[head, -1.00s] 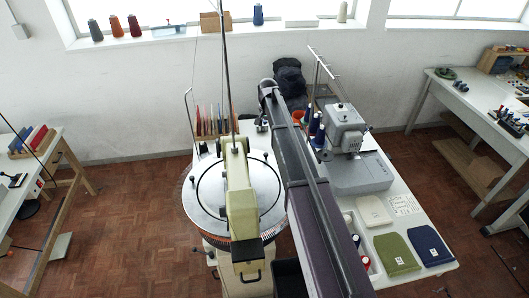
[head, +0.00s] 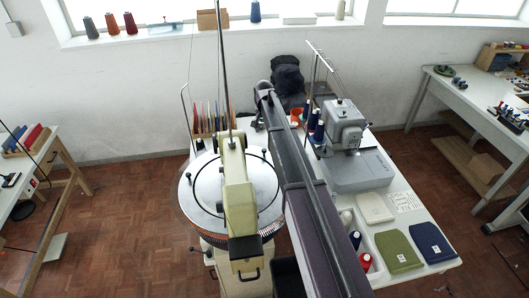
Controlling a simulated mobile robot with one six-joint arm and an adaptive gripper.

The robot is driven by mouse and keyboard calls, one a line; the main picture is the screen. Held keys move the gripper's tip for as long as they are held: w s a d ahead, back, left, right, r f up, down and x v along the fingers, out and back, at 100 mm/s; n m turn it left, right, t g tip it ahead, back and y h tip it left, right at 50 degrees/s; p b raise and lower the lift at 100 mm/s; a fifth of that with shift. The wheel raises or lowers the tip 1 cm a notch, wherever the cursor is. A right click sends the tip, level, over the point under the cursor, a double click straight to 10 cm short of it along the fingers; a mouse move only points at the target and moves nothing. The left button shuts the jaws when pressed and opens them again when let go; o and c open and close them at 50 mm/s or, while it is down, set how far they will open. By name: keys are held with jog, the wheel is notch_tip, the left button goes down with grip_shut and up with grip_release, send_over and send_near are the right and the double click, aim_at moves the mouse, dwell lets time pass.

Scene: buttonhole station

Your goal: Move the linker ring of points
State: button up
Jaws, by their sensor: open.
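The linker is a round machine left of the middle in the head view. Its ring of points (head: 268,235) runs around the rim of a pale metal dial (head: 204,190). The points show at the front right; the left rim looks blurred. A cream linker head (head: 239,190) lies across the dial and hides its middle. My long dark arm passes just right of the dial and covers part of its right side. My gripper is not visible, so its distance from the ring cannot be told.
A white table (head: 408,188) right of my arm holds a grey sewing machine (head: 352,160), a green folded piece (head: 396,250) and a navy one (head: 432,243). A rack of coloured cards (head: 213,120) stands behind the dial. Open floor (head: 120,230) lies to the left.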

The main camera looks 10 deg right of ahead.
aim_at(264, 149)
jog(key=shift+f+b, duration=4.8)
jog(key=shift+f, duration=0.3)
grip_shut()
